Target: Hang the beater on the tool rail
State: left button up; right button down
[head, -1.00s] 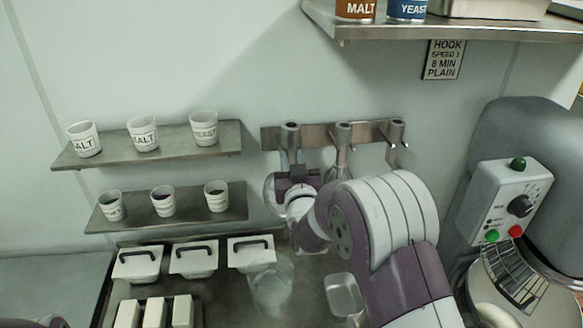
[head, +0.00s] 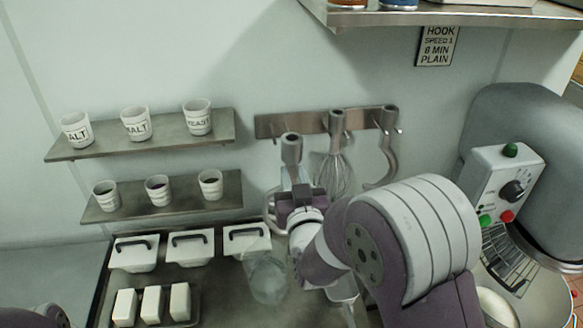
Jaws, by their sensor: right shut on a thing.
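The tool rail (head: 310,124) is a metal strip on the back wall. The beater (head: 291,150) is metal, with a round socket on top and a loop partly hidden behind my right gripper (head: 300,192). That gripper is shut on the beater's upper part. The beater stands upright in front of the rail's left end, its socket top slightly below the strip in the picture. A bare peg (head: 274,131) shows beside it. A whisk (head: 335,165) hangs at the middle and a dough hook (head: 386,150) at the right. My left gripper is out of frame.
Two shelves with labelled cups (head: 136,123) are on the wall at left. Lidded white tubs (head: 190,248) and a clear container (head: 268,277) stand below. A mixer (head: 515,150) stands at right, and an upper shelf (head: 430,18) juts out above.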

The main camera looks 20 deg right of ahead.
jog(key=v, duration=0.2)
jog(key=p+v, duration=0.1)
jog(key=v, duration=0.1)
jog(key=r+p+v, duration=0.1)
jog(key=shift+s+a, duration=0.1)
jog(key=shift+s, duration=0.35)
dwell(0.3)
